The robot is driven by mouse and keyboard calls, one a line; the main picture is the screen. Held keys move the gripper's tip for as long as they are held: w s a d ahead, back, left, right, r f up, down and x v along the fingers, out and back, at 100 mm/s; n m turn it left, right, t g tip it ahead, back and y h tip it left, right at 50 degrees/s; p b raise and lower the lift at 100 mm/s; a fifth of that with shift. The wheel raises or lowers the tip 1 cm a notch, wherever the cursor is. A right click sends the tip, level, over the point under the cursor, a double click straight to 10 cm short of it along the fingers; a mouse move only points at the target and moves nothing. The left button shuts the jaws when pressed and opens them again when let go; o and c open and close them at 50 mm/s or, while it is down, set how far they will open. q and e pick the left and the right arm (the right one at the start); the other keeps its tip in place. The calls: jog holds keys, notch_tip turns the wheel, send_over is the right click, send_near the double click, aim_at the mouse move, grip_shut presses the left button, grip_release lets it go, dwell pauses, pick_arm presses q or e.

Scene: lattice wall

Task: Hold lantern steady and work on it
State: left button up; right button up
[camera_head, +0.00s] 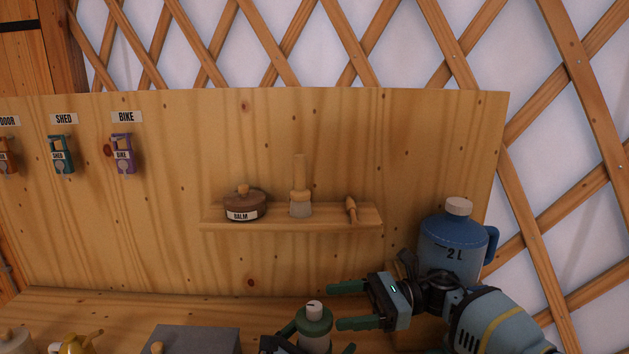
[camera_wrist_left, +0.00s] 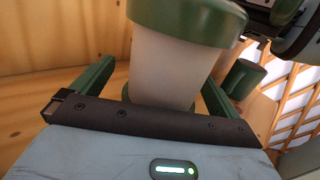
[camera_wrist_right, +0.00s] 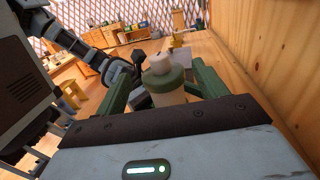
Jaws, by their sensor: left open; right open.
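The lantern (camera_head: 314,328) stands upright on the bench at the bottom of the head view, with a green top, a white knob and a pale body. The left wrist view shows its pale body (camera_wrist_left: 170,65) between the fingers of my left gripper (camera_wrist_left: 158,82), which is open around it. Whether the fingers touch it I cannot tell. My right gripper (camera_head: 340,306) is open and empty, just right of the lantern's top, fingers pointing left. In the right wrist view the lantern's knob and green shoulder (camera_wrist_right: 162,78) show beyond and between the open fingers.
A blue 2 L jug (camera_head: 452,245) stands close behind my right wrist. A small shelf (camera_head: 290,222) holds a BALM pot (camera_head: 244,203), a brush (camera_head: 300,198) and a wooden tool (camera_head: 351,208). A grey box (camera_head: 193,339) and a yellow can (camera_head: 77,344) are left of the lantern.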

dwell(0.3)
pick_arm(q)
jog(key=shift+r+p+v, duration=0.25)
jog(key=shift+p+v, duration=0.35)
jog(key=shift+v, duration=0.65)
jog(key=shift+r+p+v, duration=0.25)
jog(key=shift+p+v, duration=0.35)
jog(key=shift+v, duration=0.65)
pick_arm(e)
notch_tip(320, 180, up, 8)
jog(key=n, duration=0.1)
jog(key=shift+s+f, duration=0.15)
jog(key=shift+f, duration=0.05)
pick_arm(q)
jog(key=v, duration=1.2)
jog(key=shift+s, duration=0.1)
